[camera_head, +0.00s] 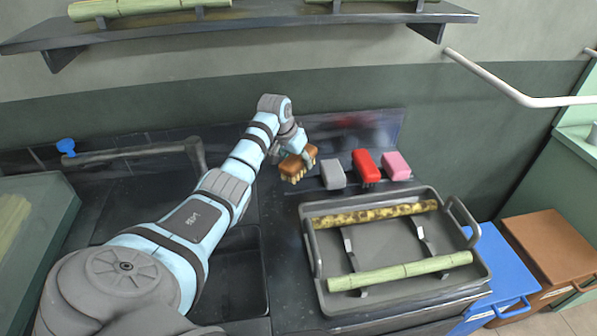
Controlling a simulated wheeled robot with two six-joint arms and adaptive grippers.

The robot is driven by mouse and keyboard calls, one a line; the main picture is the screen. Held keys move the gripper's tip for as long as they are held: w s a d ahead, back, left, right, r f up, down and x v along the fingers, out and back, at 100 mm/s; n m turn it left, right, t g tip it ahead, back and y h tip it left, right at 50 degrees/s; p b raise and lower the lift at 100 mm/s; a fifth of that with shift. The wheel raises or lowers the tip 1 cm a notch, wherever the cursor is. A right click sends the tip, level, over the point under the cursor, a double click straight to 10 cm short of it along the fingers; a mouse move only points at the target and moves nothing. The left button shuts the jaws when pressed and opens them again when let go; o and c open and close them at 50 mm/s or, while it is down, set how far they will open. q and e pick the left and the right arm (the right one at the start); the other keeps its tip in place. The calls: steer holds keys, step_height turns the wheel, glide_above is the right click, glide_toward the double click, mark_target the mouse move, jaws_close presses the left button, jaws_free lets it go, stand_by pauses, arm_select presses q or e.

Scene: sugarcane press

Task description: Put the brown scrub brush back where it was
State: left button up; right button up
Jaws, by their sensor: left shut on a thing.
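The brown scrub brush (297,164) is at the left end of a row of cleaning blocks at the back of the dark counter. Its pale bristles point down and it looks slightly tilted. My left gripper (300,155) is shut on the brush, with its fingers partly hidden by the wrist and the brush. I cannot tell whether the bristles touch the counter. My right gripper is not in view.
Right of the brush stand a grey block (333,174), a red block (366,165) and a pink block (396,165). In front is a grey tray (400,287) with two cane stalks. A sink (238,285) lies left, partly behind my arm. A shelf (250,17) hangs above.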

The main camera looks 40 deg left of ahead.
mark_target(293, 159)
arm_select(q)
step_height(293, 159, down, 4)
steer(key=shift+f+b, duration=0.1)
steer(key=shift+b, duration=0.25)
steer(key=shift+f, duration=0.1)
steer(key=shift+f, duration=0.4)
steer(key=o, duration=1.1)
steer(key=shift+r, duration=0.15)
steer(key=p+v, duration=0.3)
steer(key=v, duration=0.9)
steer(key=shift+w+r, duration=0.1)
steer(key=shift+r, duration=0.4)
